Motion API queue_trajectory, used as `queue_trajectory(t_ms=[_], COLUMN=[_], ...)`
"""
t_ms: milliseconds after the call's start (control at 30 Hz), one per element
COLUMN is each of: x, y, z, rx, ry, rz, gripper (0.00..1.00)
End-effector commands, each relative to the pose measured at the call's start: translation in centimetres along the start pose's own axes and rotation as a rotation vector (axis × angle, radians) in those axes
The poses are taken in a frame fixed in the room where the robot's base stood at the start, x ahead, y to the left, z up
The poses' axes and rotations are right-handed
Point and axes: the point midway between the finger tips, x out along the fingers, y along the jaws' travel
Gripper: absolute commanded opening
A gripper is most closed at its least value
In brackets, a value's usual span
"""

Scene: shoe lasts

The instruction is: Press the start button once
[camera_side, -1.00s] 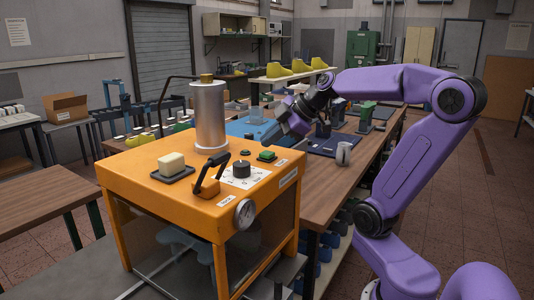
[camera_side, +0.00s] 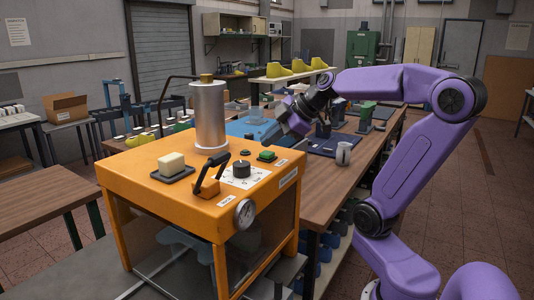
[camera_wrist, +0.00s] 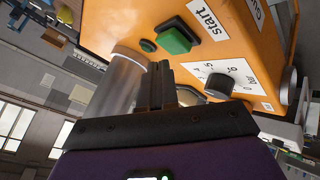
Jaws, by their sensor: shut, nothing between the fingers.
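The start button (camera_side: 267,155) is a green square block on the top of the orange machine (camera_side: 150,206), near its back right corner. In the wrist view the green button (camera_wrist: 176,37) lies beside the printed word "start", beyond my fingertips. My gripper (camera_side: 285,127) hangs above and behind the machine's back right corner, apart from the button. In the wrist view its dark fingers (camera_wrist: 160,72) are together with nothing between them. No contact with the button shows.
A metal cylinder (camera_side: 209,116), a black lever (camera_side: 210,174), a dial knob (camera_side: 242,169) and a soap-like block (camera_side: 172,163) stand on the machine top. A small dark green round part (camera_side: 245,153) is beside the button.

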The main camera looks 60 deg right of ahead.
Motion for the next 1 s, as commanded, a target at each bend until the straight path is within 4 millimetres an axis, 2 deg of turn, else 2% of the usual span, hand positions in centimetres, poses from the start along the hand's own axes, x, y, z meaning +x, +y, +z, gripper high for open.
queue_trajectory(t_ms=[1000], x=[0.51], y=[-0.37], z=[0.39], rx=[0.002], ry=[0.000], rz=[-0.001], gripper=[0.00])
